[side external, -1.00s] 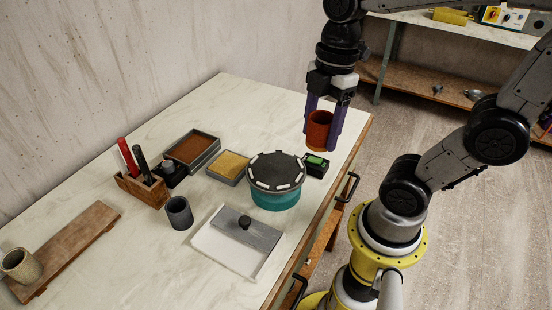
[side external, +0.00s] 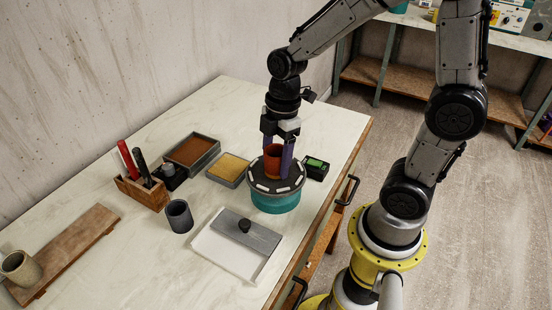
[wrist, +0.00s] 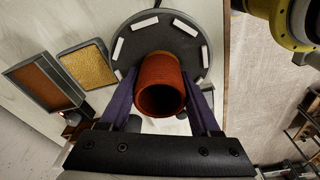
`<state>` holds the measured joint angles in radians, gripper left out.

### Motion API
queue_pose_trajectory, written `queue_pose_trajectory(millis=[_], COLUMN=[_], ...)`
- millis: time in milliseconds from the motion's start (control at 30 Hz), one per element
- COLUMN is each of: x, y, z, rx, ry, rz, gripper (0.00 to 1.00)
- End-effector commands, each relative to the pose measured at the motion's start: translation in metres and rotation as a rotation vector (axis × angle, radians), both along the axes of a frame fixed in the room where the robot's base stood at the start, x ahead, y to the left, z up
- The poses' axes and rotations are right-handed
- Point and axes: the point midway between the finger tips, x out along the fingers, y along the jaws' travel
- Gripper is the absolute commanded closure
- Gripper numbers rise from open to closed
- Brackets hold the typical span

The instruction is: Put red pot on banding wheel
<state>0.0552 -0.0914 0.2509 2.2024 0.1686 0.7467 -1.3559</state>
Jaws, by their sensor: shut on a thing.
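The red pot (side external: 272,161) is held upright between the two purple fingers of my gripper (side external: 278,166). My gripper is shut on it. The banding wheel (side external: 275,200) has a dark round top with white blocks around its rim and a teal base. In the side view the pot is over the wheel's top; whether it touches the top or hovers just above cannot be told. In the wrist view the pot (wrist: 160,88) sits between the fingers (wrist: 162,100), over the lower part of the wheel's dark disc (wrist: 165,38).
A sponge tray (side external: 229,169), a brown-filled tray (side external: 192,151), a grey cup (side external: 179,216) and a white tray with a grey board (side external: 225,265) lie to the left and front.

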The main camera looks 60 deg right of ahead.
Motion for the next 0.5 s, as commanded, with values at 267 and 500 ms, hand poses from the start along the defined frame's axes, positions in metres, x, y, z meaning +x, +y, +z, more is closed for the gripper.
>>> queue_pose_trajectory(millis=[267,500], x=[0.0,-0.0002], y=[-0.0001,0.0], z=[-0.0007,-0.0039], rx=[0.0,0.0], ry=[-0.001,0.0], rz=[0.0,0.0], gripper=[0.95,0.19])
